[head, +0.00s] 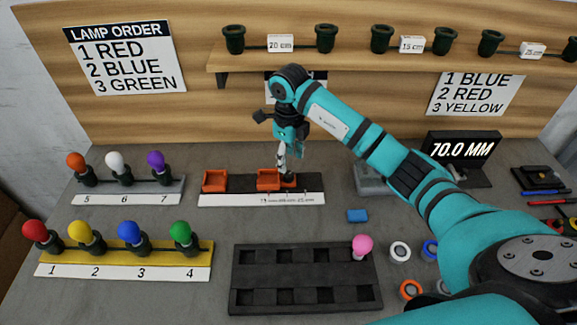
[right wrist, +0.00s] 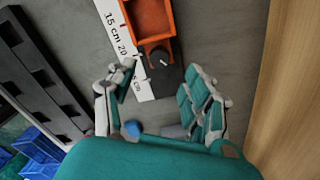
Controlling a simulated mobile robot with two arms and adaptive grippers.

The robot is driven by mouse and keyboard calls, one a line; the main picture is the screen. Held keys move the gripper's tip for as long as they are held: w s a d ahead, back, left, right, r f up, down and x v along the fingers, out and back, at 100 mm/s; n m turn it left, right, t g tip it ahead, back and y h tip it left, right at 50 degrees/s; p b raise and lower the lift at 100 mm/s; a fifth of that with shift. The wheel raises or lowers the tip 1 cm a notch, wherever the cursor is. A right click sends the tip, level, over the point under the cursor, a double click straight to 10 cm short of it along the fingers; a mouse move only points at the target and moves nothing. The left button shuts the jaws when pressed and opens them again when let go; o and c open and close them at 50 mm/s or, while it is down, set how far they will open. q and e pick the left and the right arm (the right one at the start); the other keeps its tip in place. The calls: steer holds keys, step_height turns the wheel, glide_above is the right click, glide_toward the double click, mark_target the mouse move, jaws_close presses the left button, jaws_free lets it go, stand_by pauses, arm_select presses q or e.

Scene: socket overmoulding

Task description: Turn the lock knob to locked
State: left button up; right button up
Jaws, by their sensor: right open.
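The dark round lock knob (right wrist: 160,59) sits at the end of an orange sliding block (right wrist: 152,18) in the right wrist view. A short white mark shows on its top. In the head view the orange block (head: 267,179) is on a dark rail beside a white scale strip (head: 262,199), and the knob (head: 289,179) is partly hidden by my gripper. My right gripper (head: 283,170) points down over it. In the right wrist view its open fingers (right wrist: 160,74) are on either side of the knob, with gaps. Contact is not visible. My left gripper is not in view.
A second orange block (head: 215,181) stands at the rail's left end. A display (head: 461,150) reads 70.0 MM. Lamp racks (head: 125,259) stand at left. A dark slotted tray (head: 306,252) with a pink lamp (head: 362,246) is in front.

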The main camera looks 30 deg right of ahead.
steer(key=shift+r, duration=1.05)
step_height(320, 180, up, 3)
steer(key=w+n+b, duration=0.1)
steer(key=w+b, duration=0.1)
steer(key=b, duration=0.5)
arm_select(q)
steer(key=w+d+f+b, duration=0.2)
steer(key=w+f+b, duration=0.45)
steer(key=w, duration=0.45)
arm_select(e)
step_height(320, 180, up, 6)
steer(key=n, duration=0.1)
glide_above(289, 174)
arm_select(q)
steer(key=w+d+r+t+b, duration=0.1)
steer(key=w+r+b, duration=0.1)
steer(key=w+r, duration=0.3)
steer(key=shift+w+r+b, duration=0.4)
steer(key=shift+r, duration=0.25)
arm_select(e)
step_height(289, 174, down, 17)
steer(key=shift+f, duration=0.1)
steer(key=shift+c, duration=0.2)
